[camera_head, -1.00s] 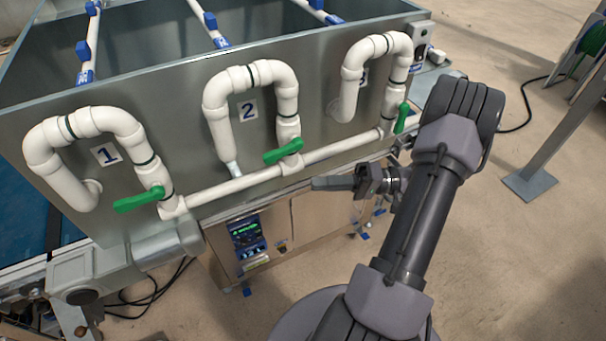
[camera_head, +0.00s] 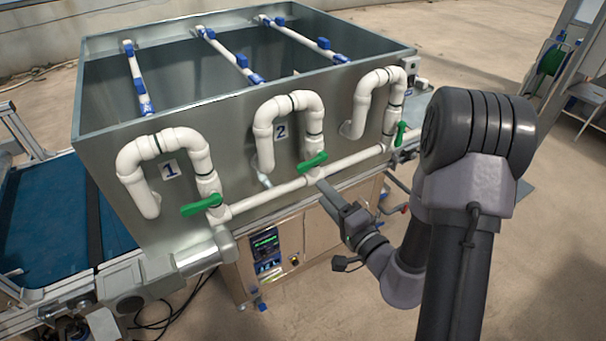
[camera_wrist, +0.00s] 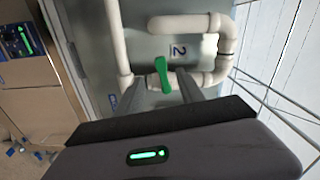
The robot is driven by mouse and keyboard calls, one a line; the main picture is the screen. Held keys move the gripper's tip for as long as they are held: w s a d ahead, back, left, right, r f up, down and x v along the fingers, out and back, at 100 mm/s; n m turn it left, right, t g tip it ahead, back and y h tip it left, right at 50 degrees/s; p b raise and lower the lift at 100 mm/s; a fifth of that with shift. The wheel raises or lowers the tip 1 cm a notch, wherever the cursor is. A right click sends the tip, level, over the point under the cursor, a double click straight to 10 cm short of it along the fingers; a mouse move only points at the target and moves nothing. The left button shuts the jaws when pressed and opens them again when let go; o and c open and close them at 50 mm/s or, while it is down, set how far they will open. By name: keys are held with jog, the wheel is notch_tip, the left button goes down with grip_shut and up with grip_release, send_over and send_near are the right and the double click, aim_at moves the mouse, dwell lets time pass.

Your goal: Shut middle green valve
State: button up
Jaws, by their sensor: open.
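The middle green valve handle (camera_head: 313,161) sits on the white pipe by the number 2 label. It is turned sideways, slightly tilted, across its vertical pipe. My gripper (camera_head: 322,184) is just below and in front of this handle, pointing at it. In the wrist view the green handle (camera_wrist: 162,76) shows between the two fingers of my open gripper (camera_wrist: 164,88). The handle's far part extends past the fingertips. I cannot tell whether either finger touches it.
The left green valve (camera_head: 202,205) by label 1 is also sideways. The right green valve (camera_head: 400,133) stands nearly upright. A white horizontal pipe (camera_head: 268,199) runs under the valves along the grey metal tank (camera_head: 230,125). A control panel (camera_head: 266,248) is below.

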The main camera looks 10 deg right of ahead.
aim_at(312, 162)
jog(key=p+x, duration=0.2)
jog(key=x, duration=1.2)
jog(key=shift+w+a, duration=0.15)
jog(key=shift+w, duration=0.2)
grip_shut()
dwell(0.4)
